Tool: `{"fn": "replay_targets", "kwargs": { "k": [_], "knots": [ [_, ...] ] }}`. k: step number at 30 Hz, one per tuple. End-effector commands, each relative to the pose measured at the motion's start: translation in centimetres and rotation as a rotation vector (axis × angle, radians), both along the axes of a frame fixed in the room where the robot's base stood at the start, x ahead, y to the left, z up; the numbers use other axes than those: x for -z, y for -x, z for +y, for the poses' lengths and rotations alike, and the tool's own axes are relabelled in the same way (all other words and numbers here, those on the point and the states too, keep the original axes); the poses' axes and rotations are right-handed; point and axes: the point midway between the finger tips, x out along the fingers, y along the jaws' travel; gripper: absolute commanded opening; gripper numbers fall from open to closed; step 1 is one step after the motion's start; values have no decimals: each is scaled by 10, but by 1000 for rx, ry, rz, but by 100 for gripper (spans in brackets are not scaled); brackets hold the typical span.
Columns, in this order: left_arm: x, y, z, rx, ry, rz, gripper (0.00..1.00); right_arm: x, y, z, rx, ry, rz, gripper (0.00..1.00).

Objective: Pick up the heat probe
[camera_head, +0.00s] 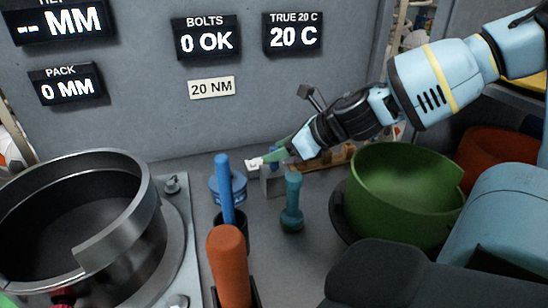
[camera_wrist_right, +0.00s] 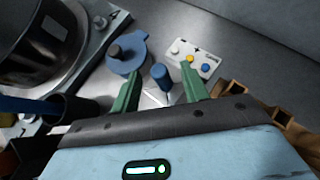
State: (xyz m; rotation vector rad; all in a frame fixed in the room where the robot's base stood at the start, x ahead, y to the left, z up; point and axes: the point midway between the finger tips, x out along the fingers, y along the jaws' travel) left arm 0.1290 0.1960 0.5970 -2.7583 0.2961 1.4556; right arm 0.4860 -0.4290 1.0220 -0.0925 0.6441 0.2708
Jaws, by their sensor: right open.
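A short blue cylinder (camera_wrist_right: 161,72), which looks like the heat probe's handle, stands between the two green fingers of my right gripper in the right wrist view. A gap seems to show on both sides of it, so the gripper (camera_wrist_right: 161,80) looks open around it. A pale metal part (camera_wrist_right: 155,97) shows below the cylinder. In the head view my right gripper (camera_head: 272,157) reaches in from the upper right over a small grey block (camera_head: 271,184). The fingers hide most of the probe there. My left gripper is not in view.
A blue lidded piece (camera_wrist_right: 126,53) and a white button card (camera_wrist_right: 193,60) lie close by. A teal tool (camera_head: 291,203), a blue handle (camera_head: 225,185) and an orange handle (camera_head: 230,262) stand in front. A metal ring press (camera_head: 120,245) is left, a green bowl (camera_head: 400,205) right.

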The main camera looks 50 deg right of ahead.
Motion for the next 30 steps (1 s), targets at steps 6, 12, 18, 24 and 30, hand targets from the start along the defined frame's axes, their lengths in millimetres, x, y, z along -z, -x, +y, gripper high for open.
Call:
{"fn": "replay_targets", "kwargs": {
  "k": [6, 12, 18, 24, 30],
  "knots": [
    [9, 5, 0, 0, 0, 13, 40, 19, -20, 5, -1, -3, 6, 45],
    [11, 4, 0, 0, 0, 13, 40, 24, -28, 8, 0, -1, 2, 45],
    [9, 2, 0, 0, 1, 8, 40, 23, -29, 8, -1, 0, 1, 45],
    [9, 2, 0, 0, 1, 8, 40, 23, -29, 8, 0, -1, 1, 24],
    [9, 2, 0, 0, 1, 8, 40, 23, -29, 8, -1, 0, 1, 0]
  ]
}}
